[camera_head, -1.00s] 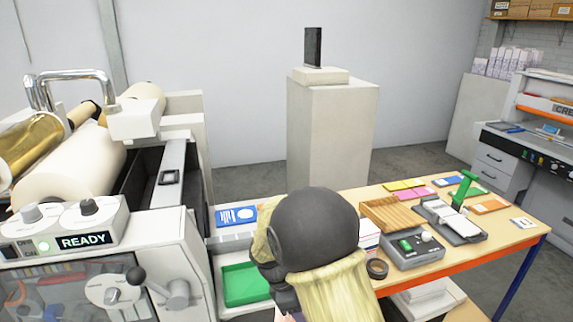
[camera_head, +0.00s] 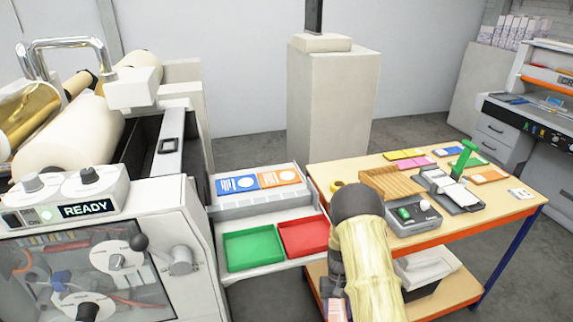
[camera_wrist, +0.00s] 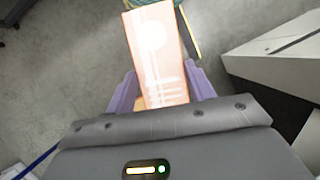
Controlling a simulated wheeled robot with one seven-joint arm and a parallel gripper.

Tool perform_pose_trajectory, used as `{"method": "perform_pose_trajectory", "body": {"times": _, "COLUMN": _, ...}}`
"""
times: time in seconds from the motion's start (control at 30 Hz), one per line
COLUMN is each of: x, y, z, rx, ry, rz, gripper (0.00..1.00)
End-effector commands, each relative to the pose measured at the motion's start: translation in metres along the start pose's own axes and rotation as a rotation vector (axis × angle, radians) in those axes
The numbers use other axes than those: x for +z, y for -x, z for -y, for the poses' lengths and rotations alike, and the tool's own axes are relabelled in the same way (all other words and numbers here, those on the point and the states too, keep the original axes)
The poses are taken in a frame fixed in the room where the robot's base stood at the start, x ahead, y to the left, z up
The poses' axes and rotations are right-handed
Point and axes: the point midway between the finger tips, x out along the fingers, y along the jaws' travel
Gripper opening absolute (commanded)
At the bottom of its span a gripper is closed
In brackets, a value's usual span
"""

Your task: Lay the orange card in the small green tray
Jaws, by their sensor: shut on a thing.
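My gripper (camera_wrist: 160,78) is shut on an orange card (camera_wrist: 157,50) with a pale circle and lines. The card stands out beyond the purple fingers in the wrist view. In the head view, a small part of the card (camera_head: 338,311) shows low in the middle, beside my arm. The small green tray (camera_head: 251,263) lies empty on the machine's lower ledge, left of my arm. My gripper and the card are apart from it, to its right and nearer the bottom of the picture.
A red tray (camera_head: 304,253) sits right beside the green one. Behind them, a blue card (camera_head: 237,185) and another orange card (camera_head: 279,178) lie on an upper ledge. A wooden table (camera_head: 520,207) with cards and tools stands right. Grey floor is open below the trays.

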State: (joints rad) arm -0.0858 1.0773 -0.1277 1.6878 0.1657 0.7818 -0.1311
Motion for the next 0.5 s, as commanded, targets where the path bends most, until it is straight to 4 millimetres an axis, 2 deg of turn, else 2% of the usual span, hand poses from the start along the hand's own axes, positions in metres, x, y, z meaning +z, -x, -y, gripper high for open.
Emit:
{"method": "perform_pose_trajectory", "body": {"times": 0.17, "x": 0.0, "y": 0.001, "z": 0.0, "rx": 0.002, "ry": 0.004, "rz": 0.0, "gripper": 0.32}}
{"method": "perform_pose_trajectory", "body": {"times": 0.27, "x": -0.002, "y": 0.008, "z": 0.0, "rx": -0.003, "ry": -0.009, "rz": -0.003, "gripper": 0.32}}
{"method": "perform_pose_trajectory", "body": {"times": 0.37, "x": -0.006, "y": 0.032, "z": 0.001, "rx": -0.02, "ry": -0.051, "rz": -0.01, "gripper": 0.32}}
{"method": "perform_pose_trajectory", "body": {"times": 0.5, "x": -0.012, "y": 0.086, "z": 0.001, "rx": -0.058, "ry": -0.146, "rz": -0.015, "gripper": 0.32}}
